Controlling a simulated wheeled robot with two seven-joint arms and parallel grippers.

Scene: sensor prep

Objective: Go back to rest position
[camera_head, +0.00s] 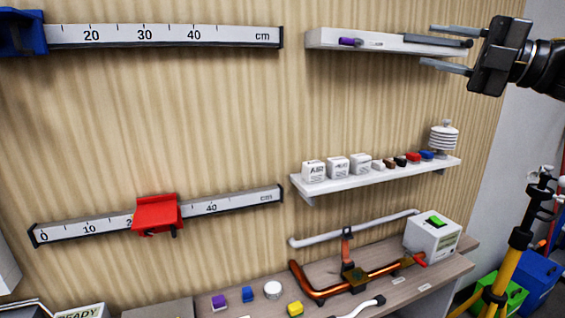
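My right gripper (450,48) shows at the top right, its arm coming in from the right edge. Its two grey fingers point left and are spread apart, with nothing between them that I can make out. The upper finger overlaps the right end of the upper white shelf (325,38) in the picture; I cannot tell whether they touch. My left gripper does not show.
Two ruler rails cross the wooden wall, the upper with a blue slider (22,33), the lower with a red slider (156,213). A lower shelf (330,186) bears several small blocks. The bench below holds a copper pipe (320,294) and a white device (430,238). A yellow tripod (510,265) stands right.

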